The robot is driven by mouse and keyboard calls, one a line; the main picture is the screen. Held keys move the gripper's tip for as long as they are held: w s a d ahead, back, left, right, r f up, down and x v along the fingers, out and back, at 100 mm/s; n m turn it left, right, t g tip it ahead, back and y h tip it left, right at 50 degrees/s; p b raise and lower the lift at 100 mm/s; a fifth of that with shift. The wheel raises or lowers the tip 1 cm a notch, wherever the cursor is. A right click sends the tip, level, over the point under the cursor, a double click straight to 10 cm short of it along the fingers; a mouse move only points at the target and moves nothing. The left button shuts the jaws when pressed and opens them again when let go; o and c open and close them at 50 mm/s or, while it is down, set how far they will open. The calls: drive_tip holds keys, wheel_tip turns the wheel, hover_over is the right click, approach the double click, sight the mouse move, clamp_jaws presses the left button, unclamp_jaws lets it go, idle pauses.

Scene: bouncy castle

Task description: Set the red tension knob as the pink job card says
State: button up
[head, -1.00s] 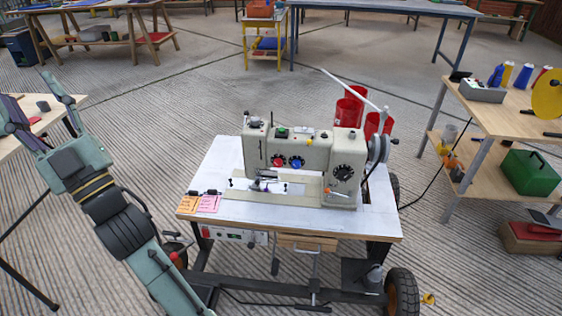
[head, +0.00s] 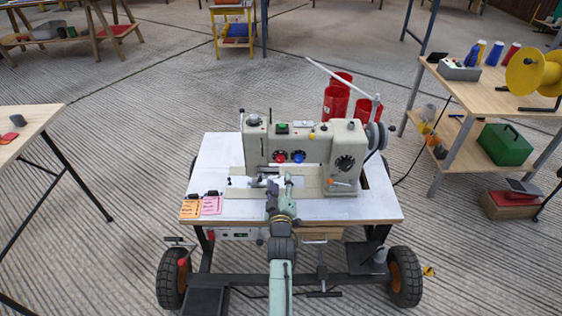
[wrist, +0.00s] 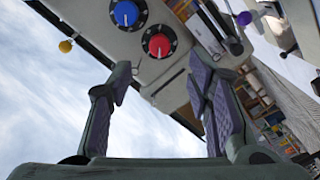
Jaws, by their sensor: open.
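The red tension knob (head: 280,158) is on the front face of the pale sewing machine (head: 340,142), just left of the blue knob (head: 298,158). In the wrist view the red knob (wrist: 159,44) and blue knob (wrist: 125,13) show with pale pointer marks on dark dials. The pink job card (head: 211,205) lies on the table's front left; its writing is too small to read. My gripper (head: 289,182) is in front of the machine, below the knobs. In the wrist view my gripper (wrist: 160,85) is open and empty, with the red knob beyond the fingers and apart from them.
An orange card (head: 190,208) lies beside the pink one. The machine stands on a white wheeled table (head: 222,150). Red cones (head: 336,102) stand behind it. A shelf table (head: 500,95) is at the right, another table (head: 30,125) at the left. Open floor lies between.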

sight(280, 161)
drive_tip(key=w, duration=0.9)
drive_tip(key=shift+w+a, duration=0.1)
drive_tip(key=shift+w, duration=0.3)
drive_tip(key=shift+c, duration=0.6)
clamp_jaws()
